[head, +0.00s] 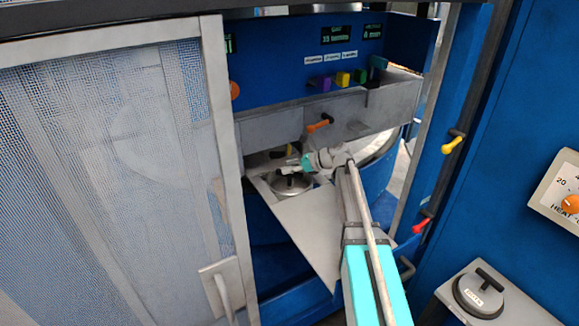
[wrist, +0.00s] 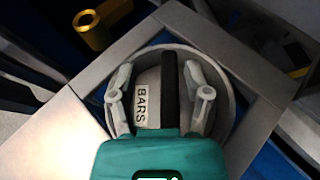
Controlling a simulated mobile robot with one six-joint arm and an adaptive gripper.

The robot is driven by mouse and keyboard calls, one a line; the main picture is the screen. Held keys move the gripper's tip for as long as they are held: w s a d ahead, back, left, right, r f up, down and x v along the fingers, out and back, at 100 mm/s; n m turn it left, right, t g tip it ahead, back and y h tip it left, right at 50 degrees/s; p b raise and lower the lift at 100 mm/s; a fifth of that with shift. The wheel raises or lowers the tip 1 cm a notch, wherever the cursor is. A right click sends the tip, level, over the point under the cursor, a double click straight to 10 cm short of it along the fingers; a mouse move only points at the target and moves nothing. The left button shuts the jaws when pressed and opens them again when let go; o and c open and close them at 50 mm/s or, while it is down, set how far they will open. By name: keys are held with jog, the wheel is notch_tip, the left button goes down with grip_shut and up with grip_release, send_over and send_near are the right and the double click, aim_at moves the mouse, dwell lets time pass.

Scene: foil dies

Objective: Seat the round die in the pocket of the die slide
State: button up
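A round grey metal die (wrist: 146,80) with a black bar handle (wrist: 170,88) and a label reading BARS lies in the opening of the grey die slide (wrist: 60,127). Blue shows through gaps beside the die; I cannot tell whether it is fully down in the pocket. My gripper (wrist: 163,92) is open over the die, one finger each side of the handle, with visible gaps to it. In the head view, the die (head: 292,184) is at the slide's (head: 309,225) inner end, with my gripper (head: 297,166) just above it, partly hiding it.
A second handled die (head: 480,295) sits on a grey shelf at lower right. A mesh door (head: 110,160) stands at left. A panel with coloured buttons (head: 342,79) is above. An orange handle (head: 320,123) and a yellow handle (head: 452,145) project nearby.

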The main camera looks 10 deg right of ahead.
jog(key=shift+w+d, duration=0.15)
jog(key=shift+w, duration=0.1)
jog(key=shift+s+r, duration=0.1)
jog(key=shift+r, duration=0.1)
jog(key=shift+s+d+r+p, duration=0.1)
jog(key=shift+d+r+p, duration=0.1)
jog(key=shift+d+p, duration=0.3)
jog(key=p+v, duration=0.4)
jog(key=v, duration=0.6)
jog(key=shift+d, duration=0.3)
jog(key=shift+s+r, duration=0.15)
